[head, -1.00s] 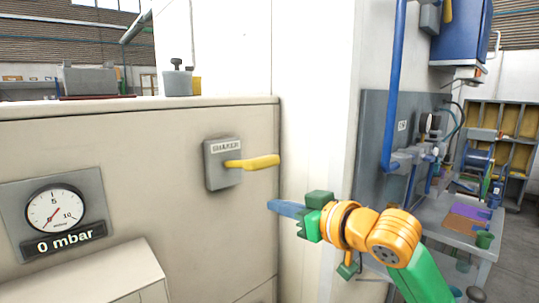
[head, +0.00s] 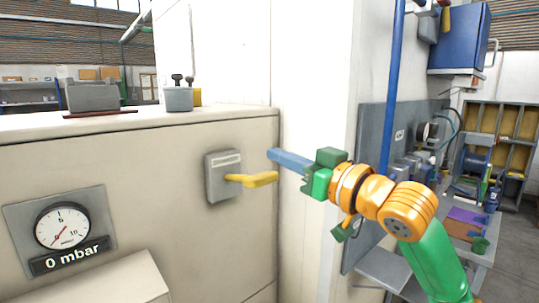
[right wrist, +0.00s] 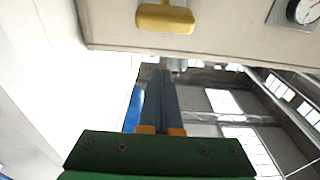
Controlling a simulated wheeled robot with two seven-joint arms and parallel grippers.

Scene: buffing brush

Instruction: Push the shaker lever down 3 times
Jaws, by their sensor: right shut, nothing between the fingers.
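The shaker's grey box (head: 222,177) is mounted on the beige cabinet wall in the head view. Its yellow lever (head: 252,180) sticks out to the right, roughly level. The lever's yellow end (right wrist: 165,18) also shows at the top of the right wrist view. My right gripper (head: 272,155) is shut and empty. The shut fingers (right wrist: 160,100) also show in the wrist view. My left gripper is not in view.
A round gauge (head: 62,226) with a "0 mbar" display is on the cabinet at the left. A beige box (head: 110,285) juts out below it. A white wall (head: 315,75) stands right of the cabinet, with a blue pipe (head: 393,90) farther right.

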